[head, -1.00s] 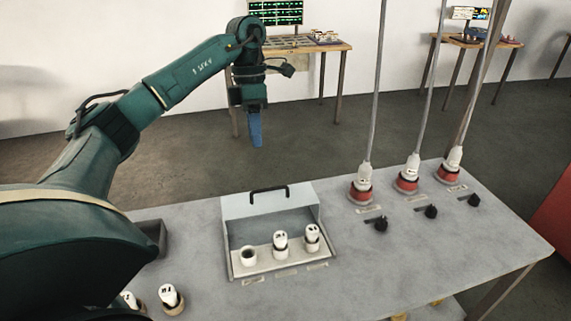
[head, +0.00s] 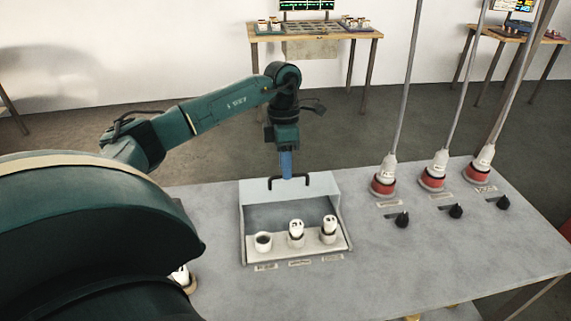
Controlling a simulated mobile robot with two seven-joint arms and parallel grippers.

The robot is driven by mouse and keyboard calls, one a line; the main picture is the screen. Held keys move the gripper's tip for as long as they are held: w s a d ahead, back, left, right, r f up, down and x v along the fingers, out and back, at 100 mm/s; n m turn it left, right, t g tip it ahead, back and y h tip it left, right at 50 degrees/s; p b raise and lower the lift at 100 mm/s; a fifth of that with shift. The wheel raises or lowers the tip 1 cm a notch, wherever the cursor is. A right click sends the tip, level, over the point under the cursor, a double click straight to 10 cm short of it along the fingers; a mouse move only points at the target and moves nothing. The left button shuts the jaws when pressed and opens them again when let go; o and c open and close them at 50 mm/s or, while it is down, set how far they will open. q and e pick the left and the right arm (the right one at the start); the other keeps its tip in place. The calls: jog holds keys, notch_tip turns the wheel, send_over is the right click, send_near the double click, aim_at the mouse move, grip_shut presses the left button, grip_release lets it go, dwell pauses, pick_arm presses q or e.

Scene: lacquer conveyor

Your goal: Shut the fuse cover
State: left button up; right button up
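The fuse cover (head: 318,186) is the light grey panel with a black bar handle (head: 303,181). It stands raised at the back of the fuse box (head: 244,222), so the inside is exposed. In the box, the left socket (head: 263,241) is empty; a white fuse stands in the middle socket (head: 296,229) and another in the right socket (head: 329,225). My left gripper (head: 287,172) points down with its blue fingers at the handle, between its ends. Whether it touches the handle, and whether its fingers are apart, I cannot tell. My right gripper is out of view.
Three red-based plugs (head: 433,178) on grey cables stand on the bench's (head: 400,265) right side, with black knobs (head: 456,211) in front. A loose fuse (head: 180,276) at lower left is partly hidden by my arm. The bench front right of the box is clear.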

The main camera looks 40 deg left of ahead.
pick_arm(q)
jog(key=shift+f, duration=0.4)
jog(key=shift+c, duration=0.3)
grip_shut()
